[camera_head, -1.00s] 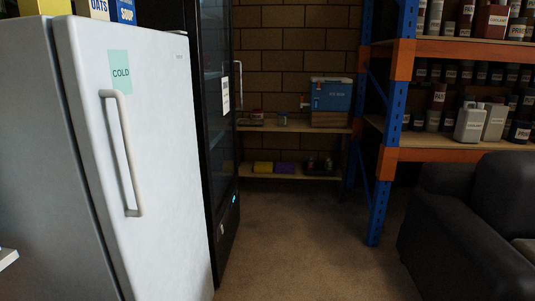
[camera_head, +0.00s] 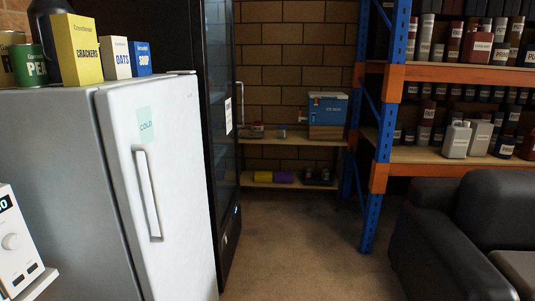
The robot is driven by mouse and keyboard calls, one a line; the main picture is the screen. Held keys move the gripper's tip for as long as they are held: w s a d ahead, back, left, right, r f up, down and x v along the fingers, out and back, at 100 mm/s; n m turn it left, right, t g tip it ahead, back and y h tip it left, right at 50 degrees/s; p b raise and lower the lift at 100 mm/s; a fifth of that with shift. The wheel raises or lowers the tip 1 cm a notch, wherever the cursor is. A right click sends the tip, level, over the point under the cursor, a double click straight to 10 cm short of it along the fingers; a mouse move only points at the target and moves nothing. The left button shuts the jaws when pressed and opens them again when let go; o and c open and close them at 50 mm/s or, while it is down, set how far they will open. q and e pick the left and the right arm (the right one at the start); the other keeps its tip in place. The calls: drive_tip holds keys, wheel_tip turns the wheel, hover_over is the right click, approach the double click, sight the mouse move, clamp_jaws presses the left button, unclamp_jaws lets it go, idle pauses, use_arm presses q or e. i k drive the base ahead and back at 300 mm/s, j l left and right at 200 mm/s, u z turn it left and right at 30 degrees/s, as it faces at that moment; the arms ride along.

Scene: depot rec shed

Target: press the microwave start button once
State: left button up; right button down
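A white appliance with a dark display and a round knob, which looks like the microwave (camera_head: 14,246), is cut off by the left edge of the head view. It sits on a light shelf or counter edge (camera_head: 38,284). Its start button cannot be made out. Neither of my grippers shows in the view.
A white fridge (camera_head: 68,190) marked COLD stands right of the microwave, with food boxes and cans on top. A black glass-door cooler (camera_head: 222,150) stands behind it. A blue and orange rack (camera_head: 378,175) and a dark sofa (camera_head: 450,235) are at right. Carpet (camera_head: 300,250) between is clear.

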sight(35, 266)
drive_tip(key=u, duration=2.15)
drive_tip(key=i+l+z, duration=0.15)
drive_tip(key=l, duration=0.2)
drive_tip(key=i+l+z, duration=0.15)
drive_tip(key=l, duration=0.2)
drive_tip(key=k, duration=0.05)
